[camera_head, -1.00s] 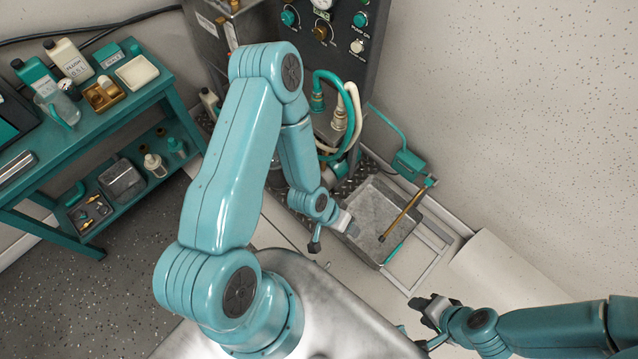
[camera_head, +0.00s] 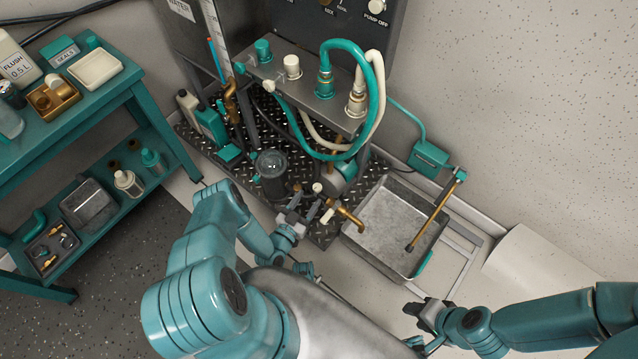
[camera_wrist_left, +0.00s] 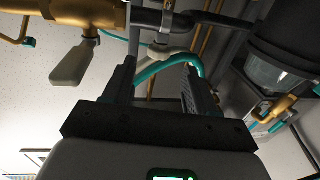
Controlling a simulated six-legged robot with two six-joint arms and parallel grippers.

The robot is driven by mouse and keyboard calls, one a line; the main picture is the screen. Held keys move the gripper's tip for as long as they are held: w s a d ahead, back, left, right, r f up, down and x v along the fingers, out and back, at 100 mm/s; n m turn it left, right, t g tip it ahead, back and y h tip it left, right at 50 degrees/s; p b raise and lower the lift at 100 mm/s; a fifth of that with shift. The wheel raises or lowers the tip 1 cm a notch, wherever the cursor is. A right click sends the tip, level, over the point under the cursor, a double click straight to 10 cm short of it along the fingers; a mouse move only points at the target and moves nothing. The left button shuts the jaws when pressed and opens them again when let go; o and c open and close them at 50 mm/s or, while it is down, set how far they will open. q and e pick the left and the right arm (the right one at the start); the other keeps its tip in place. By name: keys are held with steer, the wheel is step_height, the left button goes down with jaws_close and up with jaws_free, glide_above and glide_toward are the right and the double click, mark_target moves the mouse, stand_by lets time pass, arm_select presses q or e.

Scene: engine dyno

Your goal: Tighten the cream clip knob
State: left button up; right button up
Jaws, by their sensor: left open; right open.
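A small cream knob (camera_head: 317,187), which looks like the clip knob, sits low in front of the dyno stand. My left gripper (camera_head: 303,205) is open and empty just in front of it, apart from it as far as I can tell. In the left wrist view, a pale clip piece (camera_wrist_left: 165,48) on a dark pipe shows beyond and between the open fingers (camera_wrist_left: 158,75). Its exact shape is partly hidden by shadow and a teal hose. My right gripper (camera_head: 428,312) is open and empty at the lower right, far from the knob.
A brass valve with a cream lever (camera_head: 327,216) is close right of my left gripper; this lever also shows in the wrist view (camera_wrist_left: 73,65). A glass-topped dark canister (camera_head: 271,168) stands left. A grey drain tray (camera_head: 385,215) lies right. Teal and cream hoses (camera_head: 372,110) loop above.

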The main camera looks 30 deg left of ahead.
mark_target(319, 186)
arm_select(q)
steer(key=w+b, duration=0.1)
steer(key=w, duration=0.6)
steer(key=shift+w+a+b, duration=0.15)
steer(key=shift+w+b, duration=0.15)
steer(key=shift+w, duration=0.35)
steer(key=c, duration=1)
